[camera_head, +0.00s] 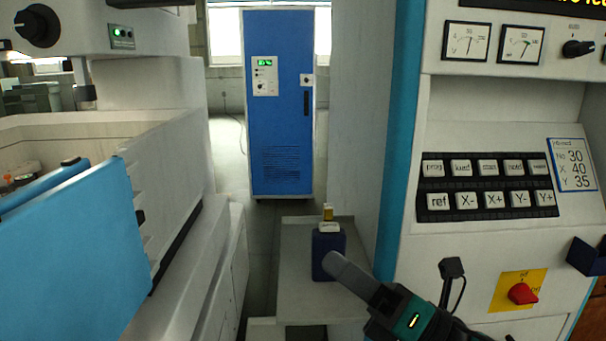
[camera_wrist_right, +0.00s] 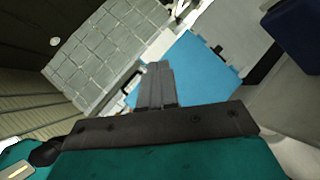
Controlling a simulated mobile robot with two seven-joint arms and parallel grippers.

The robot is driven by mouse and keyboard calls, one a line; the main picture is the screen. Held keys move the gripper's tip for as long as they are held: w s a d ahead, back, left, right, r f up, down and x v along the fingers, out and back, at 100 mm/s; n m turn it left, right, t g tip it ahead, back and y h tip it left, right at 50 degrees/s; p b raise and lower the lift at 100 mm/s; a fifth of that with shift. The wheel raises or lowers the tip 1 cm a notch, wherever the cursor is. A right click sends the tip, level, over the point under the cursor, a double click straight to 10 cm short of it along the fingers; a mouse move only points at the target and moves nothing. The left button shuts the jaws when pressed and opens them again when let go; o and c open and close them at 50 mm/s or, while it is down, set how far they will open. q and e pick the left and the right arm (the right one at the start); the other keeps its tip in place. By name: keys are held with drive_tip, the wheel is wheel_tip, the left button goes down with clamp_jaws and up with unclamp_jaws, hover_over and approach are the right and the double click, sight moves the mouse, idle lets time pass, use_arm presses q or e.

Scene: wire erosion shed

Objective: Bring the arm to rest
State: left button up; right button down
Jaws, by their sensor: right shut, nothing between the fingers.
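My right gripper (camera_head: 338,264) reaches in from the lower right in the head view, its grey fingers closed together and pointing up and left. Its tip overlaps the lower part of a dark blue canister in the picture; I cannot tell whether they touch. In the right wrist view the right gripper's fingers (camera_wrist_right: 156,72) are shut with nothing between them. Beyond them show the light blue panel and a tiled floor. My left gripper is not in view.
The dark blue canister (camera_head: 327,246) stands on a grey bench (camera_head: 290,262). A control cabinet with keys (camera_head: 487,185) and a red switch (camera_head: 522,293) is at right. A machine with a blue panel (camera_head: 80,265) is at left. A blue cabinet (camera_head: 280,125) stands behind.

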drive_tip(key=d+f+m+t+h, duration=0.3)
drive_tip(key=d+f+m+h, duration=0.3)
drive_tip(key=f+m, duration=0.55)
drive_tip(key=d+f+m+t+h, duration=0.3)
drive_tip(key=f+m+h, duration=0.55)
drive_tip(key=m, duration=0.65)
drive_tip(key=s+d+f+m+g+h, duration=0.1)
drive_tip(key=s+f+m+g, duration=0.2)
drive_tip(key=s+f+m, duration=0.2)
drive_tip(key=s+d+f+m+g+h, duration=0.2)
drive_tip(key=s+f+m, duration=0.3)
drive_tip(key=f, duration=0.6)
drive_tip(key=s+g, duration=0.1)
drive_tip(key=s, duration=0.1)
drive_tip(key=shift+s+d, duration=0.3)
drive_tip(key=shift+m+h, duration=0.25)
